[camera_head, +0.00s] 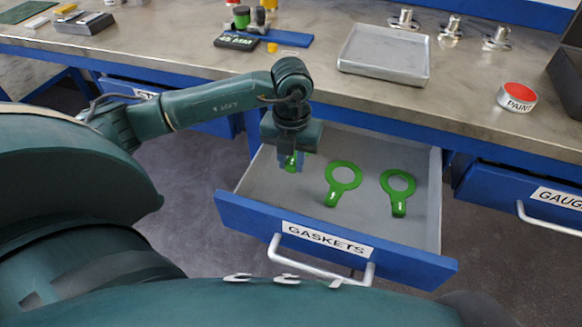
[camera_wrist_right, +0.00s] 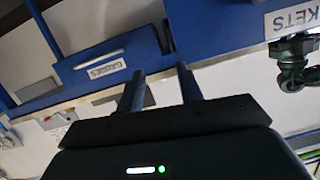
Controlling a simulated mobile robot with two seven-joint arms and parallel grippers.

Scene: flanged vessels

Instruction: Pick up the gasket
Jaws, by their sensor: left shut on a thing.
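The open drawer labelled GASKETS (camera_head: 232,208) holds flat green ring gaskets with tabs. One gasket (camera_head: 343,176) lies in the middle of the drawer and another gasket (camera_head: 398,188) lies to its right. My left gripper (camera_head: 291,166) points down over the left part of the drawer. It is shut on a third green gasket (camera_head: 292,163), which is mostly hidden by the fingers and wrist. I cannot tell whether this gasket touches the drawer floor. My right gripper (camera_wrist_right: 160,70) shows in the right wrist view with its fingers apart and nothing between them.
Above the drawer is the workbench (camera_head: 300,68) with a grey metal tray (camera_head: 385,55), a red-topped paint tin (camera_head: 517,96) and several metal flanged parts (camera_head: 450,28). A drawer labelled GAUGES (camera_head: 520,190) stands at the right, with its handle sticking out.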

